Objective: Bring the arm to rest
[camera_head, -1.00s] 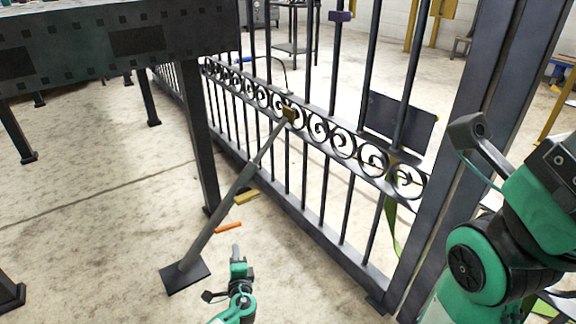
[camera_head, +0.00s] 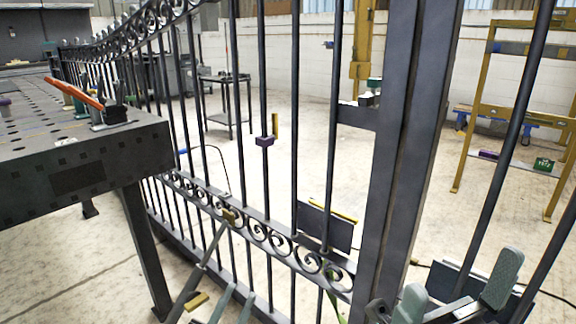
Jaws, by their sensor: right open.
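My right gripper (camera_head: 456,292) is at the bottom right in the head view, beside the gate post. Its two grey-green fingers are wide apart, and I see nothing held between them. My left gripper (camera_head: 234,305) shows only as two grey-green bars at the bottom edge, near the slanted brace. The rest of it is cut off, so its jaw state is unclear. The dark metal gate (camera_head: 264,232) with its band of scrolls stands across the middle.
A thick dark post (camera_head: 405,150) stands left of my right gripper, with more bars to its right. A dark perforated table (camera_head: 90,165) with tools is at the left. A yellow frame (camera_head: 478,115) stands behind. Open floor lies beyond the gate.

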